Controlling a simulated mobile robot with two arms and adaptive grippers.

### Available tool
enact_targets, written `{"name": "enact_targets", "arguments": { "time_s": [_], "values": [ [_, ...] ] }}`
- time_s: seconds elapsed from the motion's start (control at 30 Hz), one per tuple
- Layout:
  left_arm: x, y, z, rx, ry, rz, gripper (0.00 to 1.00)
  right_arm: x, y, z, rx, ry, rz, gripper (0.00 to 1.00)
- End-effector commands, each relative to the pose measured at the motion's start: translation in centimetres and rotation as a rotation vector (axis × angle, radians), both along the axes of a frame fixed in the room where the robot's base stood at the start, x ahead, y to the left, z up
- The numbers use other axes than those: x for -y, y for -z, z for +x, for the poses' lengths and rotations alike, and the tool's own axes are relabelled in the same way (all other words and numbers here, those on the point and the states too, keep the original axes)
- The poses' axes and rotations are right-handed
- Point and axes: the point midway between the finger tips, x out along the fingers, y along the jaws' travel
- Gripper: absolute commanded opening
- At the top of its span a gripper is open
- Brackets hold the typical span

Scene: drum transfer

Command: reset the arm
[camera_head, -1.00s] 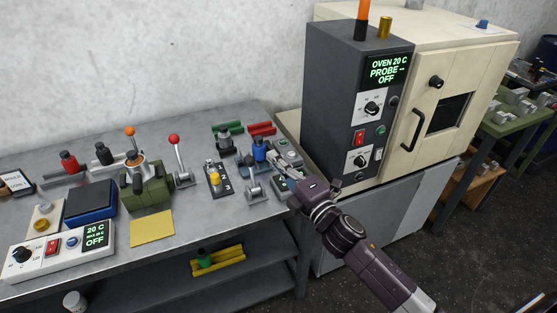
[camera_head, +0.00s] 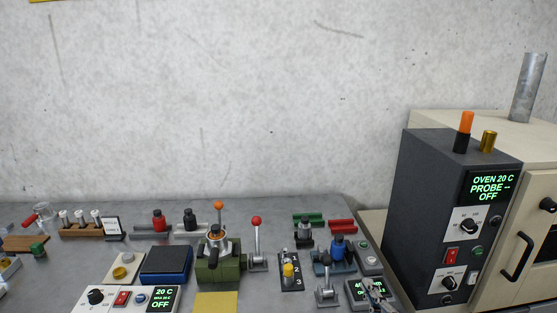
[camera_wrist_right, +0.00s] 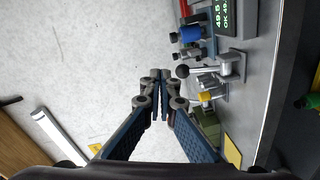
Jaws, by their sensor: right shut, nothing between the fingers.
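My right gripper (camera_wrist_right: 160,76) is shut and empty in the right wrist view, its two blue-sided fingers meeting at the tips. The wall and the edge of the bench with its devices lie behind it. The rest of that arm is out of the picture. My left gripper is not in view.

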Motion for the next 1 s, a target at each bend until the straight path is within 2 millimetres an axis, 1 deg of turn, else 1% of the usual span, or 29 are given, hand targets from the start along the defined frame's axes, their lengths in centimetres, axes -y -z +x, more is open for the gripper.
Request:
{"name": "enact_targets", "arguments": {
  "time_s": [0.03, 0.07, 0.1, 0.17, 0.2, 0.27, 0.3, 0.37, 0.4, 0.47, 0.5, 0.7, 0.77, 0.8, 1.0],
  "values": [
    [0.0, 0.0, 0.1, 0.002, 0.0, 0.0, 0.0, 0.3, 2.1, -1.7, -0.089, 0.06, 0.103, 0.0],
    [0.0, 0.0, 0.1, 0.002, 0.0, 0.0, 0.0, 0.6, 3.4, -2.9, -0.148, 0.101, 0.167, 0.0],
    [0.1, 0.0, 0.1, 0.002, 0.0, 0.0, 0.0, 0.9, 5.2, -4.5, -0.225, 0.156, 0.251, 0.0],
    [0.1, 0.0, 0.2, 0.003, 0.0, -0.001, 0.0, 1.1, 7.7, -7.3, -0.344, 0.239, 0.37, 0.0],
    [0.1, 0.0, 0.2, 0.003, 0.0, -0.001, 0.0, 1.0, 9.3, -9.3, -0.42, 0.292, 0.443, 0.0],
    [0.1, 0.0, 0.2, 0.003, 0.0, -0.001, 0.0, 0.7, 11.3, -12.3, -0.526, 0.365, 0.537, 0.0],
    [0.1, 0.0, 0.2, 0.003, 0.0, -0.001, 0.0, 0.4, 12.4, -14.2, -0.588, 0.408, 0.588, 0.0],
    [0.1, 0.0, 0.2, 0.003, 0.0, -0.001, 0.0, 0.0, 13.6, -16.7, -0.671, 0.467, 0.652, 0.0],
    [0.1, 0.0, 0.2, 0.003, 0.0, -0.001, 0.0, -0.4, 14.3, -18.4, -0.721, 0.502, 0.69, 0.0],
    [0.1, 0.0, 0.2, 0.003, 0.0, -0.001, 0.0, -0.9, 15.1, -20.7, -0.79, 0.551, 0.737, 0.0],
    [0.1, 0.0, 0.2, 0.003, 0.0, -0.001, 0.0, -1.2, 15.6, -22.2, -0.834, 0.581, 0.766, 0.0],
    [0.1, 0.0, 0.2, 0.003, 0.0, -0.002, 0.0, -3.0, 16.7, -28.8, -1.024, 0.715, 0.875, 0.0],
    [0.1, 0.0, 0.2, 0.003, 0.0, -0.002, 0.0, -3.6, 16.8, -30.7, -1.077, 0.752, 0.899, 0.0],
    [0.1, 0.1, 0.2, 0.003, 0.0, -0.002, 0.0, -3.7, 17.5, -31.1, -1.096, 0.767, 0.904, 0.0],
    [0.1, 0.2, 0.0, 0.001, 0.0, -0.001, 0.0, -3.8, 22.6, -29.9, -1.106, 0.771, 0.889, 0.0]
  ]
}}
